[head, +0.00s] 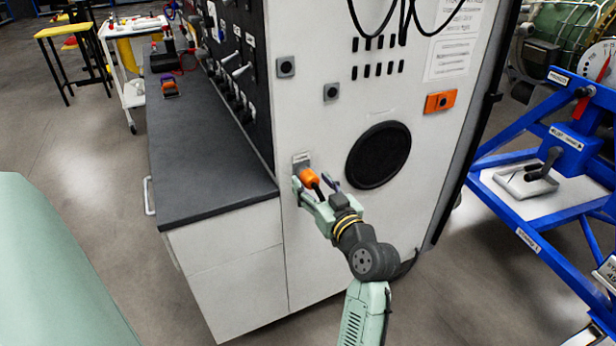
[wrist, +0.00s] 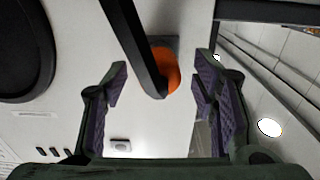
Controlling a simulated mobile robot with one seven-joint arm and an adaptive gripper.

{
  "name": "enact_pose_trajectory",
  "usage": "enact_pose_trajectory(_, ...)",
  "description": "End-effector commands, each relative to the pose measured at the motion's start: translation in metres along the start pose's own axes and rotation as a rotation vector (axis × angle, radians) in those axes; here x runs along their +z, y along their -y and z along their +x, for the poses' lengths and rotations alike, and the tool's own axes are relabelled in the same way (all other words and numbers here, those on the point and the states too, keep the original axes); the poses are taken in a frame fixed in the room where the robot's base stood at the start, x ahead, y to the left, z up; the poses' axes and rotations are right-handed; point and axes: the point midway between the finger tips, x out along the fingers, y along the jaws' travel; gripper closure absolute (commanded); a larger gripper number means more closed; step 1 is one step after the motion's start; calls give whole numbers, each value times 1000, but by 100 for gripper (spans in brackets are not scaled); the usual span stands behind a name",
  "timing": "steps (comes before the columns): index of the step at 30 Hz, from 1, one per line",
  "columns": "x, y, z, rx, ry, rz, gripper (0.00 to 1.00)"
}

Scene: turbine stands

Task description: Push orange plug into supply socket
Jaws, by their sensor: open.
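The orange plug (head: 309,178) is at the small grey supply socket (head: 300,160) on the white cabinet's side panel. In the wrist view the plug (wrist: 167,72) shows in front of the grey socket plate (wrist: 172,43), with its thick black cable (wrist: 134,38) crossing its near side. The plug's front end is hidden, so how deep it sits cannot be told. My gripper (head: 312,190) is open at the plug. In the wrist view its purple-padded fingers (wrist: 163,78) stand on either side of the plug, with visible gaps to both.
A round black grille (head: 379,155) is right of the socket, and an orange box (head: 440,102) is higher up. A dark worktop (head: 215,170) runs along the left. A blue stand (head: 545,150) is at the right, with open floor between it and the cabinet.

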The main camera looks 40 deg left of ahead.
Motion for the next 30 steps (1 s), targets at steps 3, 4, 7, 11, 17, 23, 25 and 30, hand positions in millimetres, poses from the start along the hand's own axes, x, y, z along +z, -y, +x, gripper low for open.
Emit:
enact_pose_trajectory(3,0,0,8,0,1,0,47)
enact_pose_trajectory(4,0,0,9,0,0,0,47)
enact_pose_trajectory(7,0,0,10,1,0,-1,47)
enact_pose_trajectory(11,0,0,11,1,0,-1,47)
enact_pose_trajectory(17,0,0,10,1,0,-1,47)
enact_pose_trajectory(23,0,0,10,0,1,-1,47)
enact_pose_trajectory(25,0,0,10,0,1,-1,47)
enact_pose_trajectory(30,1,-1,10,2,0,-1,47)
